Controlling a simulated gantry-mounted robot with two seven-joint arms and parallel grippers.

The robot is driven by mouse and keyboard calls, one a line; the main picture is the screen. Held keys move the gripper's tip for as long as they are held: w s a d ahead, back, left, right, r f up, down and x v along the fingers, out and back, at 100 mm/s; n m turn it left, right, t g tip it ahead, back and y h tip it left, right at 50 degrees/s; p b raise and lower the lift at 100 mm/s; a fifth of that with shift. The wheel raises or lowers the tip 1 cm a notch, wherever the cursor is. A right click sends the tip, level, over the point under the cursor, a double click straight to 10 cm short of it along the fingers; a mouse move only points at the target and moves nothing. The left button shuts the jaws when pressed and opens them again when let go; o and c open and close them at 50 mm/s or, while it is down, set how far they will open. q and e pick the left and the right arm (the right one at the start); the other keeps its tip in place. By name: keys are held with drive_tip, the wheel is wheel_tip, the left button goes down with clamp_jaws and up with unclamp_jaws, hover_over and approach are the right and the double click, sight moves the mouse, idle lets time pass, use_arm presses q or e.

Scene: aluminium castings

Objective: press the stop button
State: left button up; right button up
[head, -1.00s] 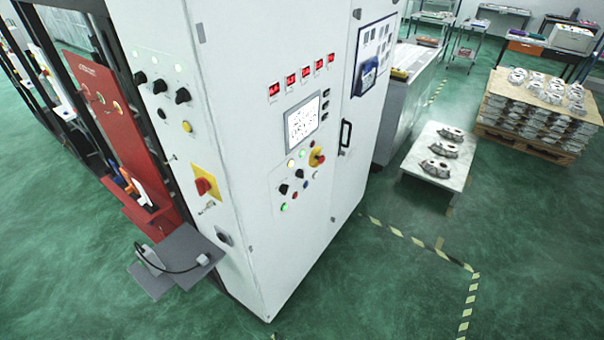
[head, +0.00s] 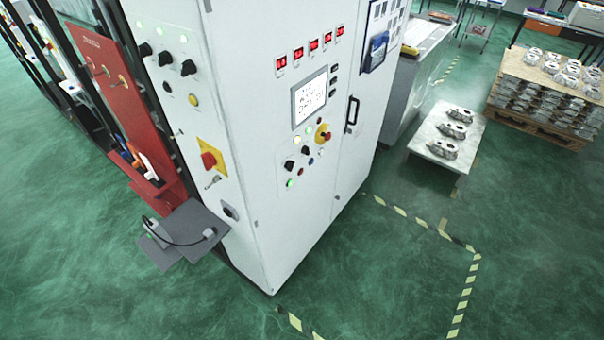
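A white control cabinet (head: 265,150) stands in the middle of the head view. Its front panel has a red mushroom button on a yellow round base (head: 324,134), below and right of a lit screen (head: 310,98). The left side face has a red rotary switch (head: 209,160) on a yellow plate. No label can be read, so I cannot tell which is the stop button. Neither gripper is in view.
A grey shelf (head: 190,235) with a cable juts from the cabinet's left side, by a red tool panel (head: 110,85). A low white table (head: 440,150) with castings and a loaded pallet (head: 535,115) stand right. Green floor with striped tape (head: 470,280) is open in front.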

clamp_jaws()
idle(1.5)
